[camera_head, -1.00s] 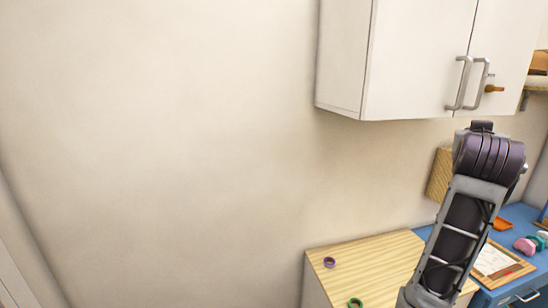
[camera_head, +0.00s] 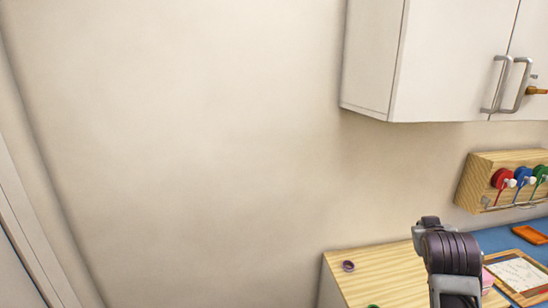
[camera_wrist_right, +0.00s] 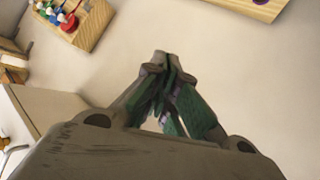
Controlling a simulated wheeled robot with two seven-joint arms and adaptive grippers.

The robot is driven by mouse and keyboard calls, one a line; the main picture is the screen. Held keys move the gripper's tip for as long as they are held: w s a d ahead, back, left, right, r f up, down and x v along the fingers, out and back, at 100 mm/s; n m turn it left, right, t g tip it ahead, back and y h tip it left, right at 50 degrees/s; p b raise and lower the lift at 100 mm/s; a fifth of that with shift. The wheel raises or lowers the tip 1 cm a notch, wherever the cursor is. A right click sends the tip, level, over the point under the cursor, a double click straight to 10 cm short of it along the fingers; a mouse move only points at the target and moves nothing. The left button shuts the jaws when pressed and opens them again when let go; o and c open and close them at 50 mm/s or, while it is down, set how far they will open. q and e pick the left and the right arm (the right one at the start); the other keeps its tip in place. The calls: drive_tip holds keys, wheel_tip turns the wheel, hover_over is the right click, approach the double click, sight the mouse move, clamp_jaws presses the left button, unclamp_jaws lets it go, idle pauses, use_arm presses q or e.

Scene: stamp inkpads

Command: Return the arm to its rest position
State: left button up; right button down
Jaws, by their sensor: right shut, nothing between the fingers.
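My right arm (camera_head: 452,260) rises into the lower right of the head view, in front of the desk area. Its gripper is out of that view. In the right wrist view my right gripper (camera_wrist_right: 165,60) has its fingertips together, with nothing between them. Pale wall fills the view around the fingers, with no object at the tips. My left gripper is not in view.
A white wall cabinet (camera_head: 368,60) hangs at upper right. A wooden rack (camera_head: 478,178) holds red, blue and green round items. Below are a wooden top (camera_head: 375,272) with a purple ring (camera_head: 348,266), and a blue desk (camera_head: 495,240) with an orange tray (camera_head: 530,235). The left wall is bare.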

drive_tip(key=s+a+f+n+g+y, duration=0.15)
drive_tip(key=s+a+f, duration=0.25)
drive_tip(key=f, duration=0.5)
drive_tip(key=s+a+f+n+g+y, duration=0.1)
drive_tip(key=s+a+f+g+y, duration=0.2)
drive_tip(key=f, duration=0.5)
drive_tip(key=s+a+f+n+g+y, duration=0.1)
drive_tip(key=s+a+f+g, duration=0.1)
drive_tip(key=s+a+f, duration=0.45)
drive_tip(key=s+a+f+n+g+y, duration=0.1)
drive_tip(key=s+a+f, duration=0.3)
drive_tip(key=s+f, duration=0.4)
drive_tip(key=s+f+g, duration=0.1)
drive_tip(key=s+f, duration=0.1)
drive_tip(key=f, duration=1.4)
drive_tip(key=s+f+g, duration=0.1)
drive_tip(key=s+f, duration=0.1)
drive_tip(key=f, duration=1.4)
drive_tip(key=s+d+f, duration=0.2)
drive_tip(key=s+f, duration=0.8)
drive_tip(key=s, duration=0.1)
drive_tip(key=s+d+f, duration=0.2)
drive_tip(key=s+f, duration=0.7)
drive_tip(key=s, duration=0.2)
drive_tip(key=shift+d+f+g, duration=0.15)
drive_tip(key=shift+f+g, duration=0.2)
drive_tip(key=shift+f, duration=0.05)
drive_tip(key=shift+d, duration=0.1)
